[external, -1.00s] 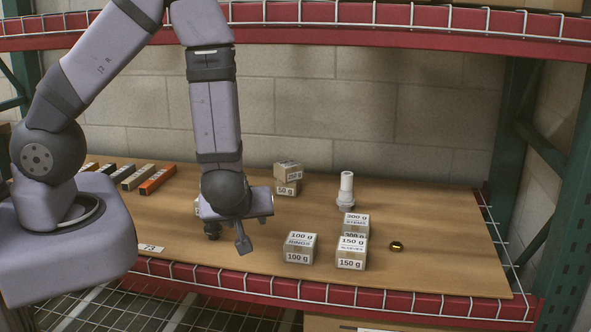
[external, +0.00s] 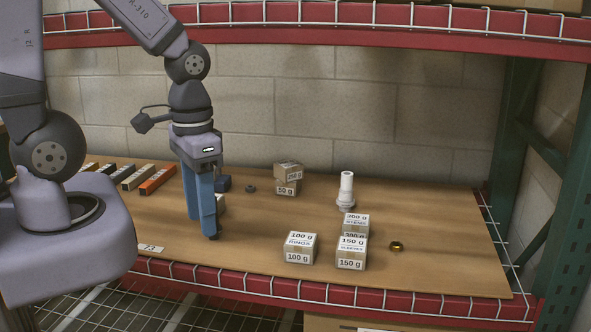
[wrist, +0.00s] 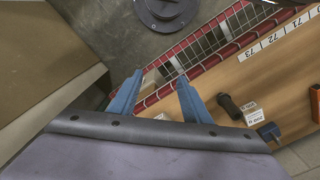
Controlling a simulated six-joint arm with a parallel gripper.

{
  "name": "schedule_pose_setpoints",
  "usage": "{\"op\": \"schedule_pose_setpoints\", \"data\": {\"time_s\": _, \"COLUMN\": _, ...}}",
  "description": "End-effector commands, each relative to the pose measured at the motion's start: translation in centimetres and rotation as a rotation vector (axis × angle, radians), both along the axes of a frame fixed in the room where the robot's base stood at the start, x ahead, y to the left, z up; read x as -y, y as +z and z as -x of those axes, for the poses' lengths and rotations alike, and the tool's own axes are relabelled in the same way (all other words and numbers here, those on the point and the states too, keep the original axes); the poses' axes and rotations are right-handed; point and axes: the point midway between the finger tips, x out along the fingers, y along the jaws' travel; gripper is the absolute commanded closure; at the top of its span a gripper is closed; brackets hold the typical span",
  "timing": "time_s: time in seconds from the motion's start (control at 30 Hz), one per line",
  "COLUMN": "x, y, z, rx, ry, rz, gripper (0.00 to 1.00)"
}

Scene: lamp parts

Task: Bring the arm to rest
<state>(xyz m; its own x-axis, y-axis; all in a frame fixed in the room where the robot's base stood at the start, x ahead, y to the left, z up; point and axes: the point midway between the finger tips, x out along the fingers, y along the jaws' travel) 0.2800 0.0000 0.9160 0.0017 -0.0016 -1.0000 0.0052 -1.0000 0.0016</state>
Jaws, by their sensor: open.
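My gripper (external: 203,226) points down over the left part of the wooden board in the external view, with its two blue fingers apart. In the wrist view the fingers (wrist: 160,77) are spread with nothing held between them; the shelf's front edge and the floor show beyond. A white stepped lamp part (external: 346,190) stands upright on the board at right. A brass ring (external: 396,246) lies to the right of the boxes. A small dark ring (external: 251,188) and a dark blue piece (external: 223,184) lie behind my gripper.
Labelled weight boxes stand mid-board: the 100 g box (external: 299,248), the 150 g box (external: 351,253) and a small stack (external: 288,179) behind. Long narrow boxes (external: 157,180) lie at back left. A dark cylinder (wrist: 229,106) shows in the wrist view. The red upper beam (external: 400,38) crosses above.

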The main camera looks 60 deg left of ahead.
Motion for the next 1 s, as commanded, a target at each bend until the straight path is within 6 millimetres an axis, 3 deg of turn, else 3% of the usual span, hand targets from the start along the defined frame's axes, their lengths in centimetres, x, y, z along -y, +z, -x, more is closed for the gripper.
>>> {"op": "schedule_pose_setpoints", "data": {"time_s": 0.27, "x": 0.0, "y": 0.1, "z": 0.1, "rx": -0.002, "ry": -0.001, "rz": -0.001, "gripper": 0.56}}
{"op": "schedule_pose_setpoints", "data": {"time_s": 0.5, "x": 0.0, "y": 2.2, "z": 0.0, "rx": -0.001, "ry": -0.002, "rz": -0.001, "gripper": 0.56}}
{"op": "schedule_pose_setpoints", "data": {"time_s": 1.0, "x": 0.0, "y": 1.9, "z": 0.0, "rx": -0.001, "ry": -0.002, "rz": 0.0, "gripper": 0.56}}
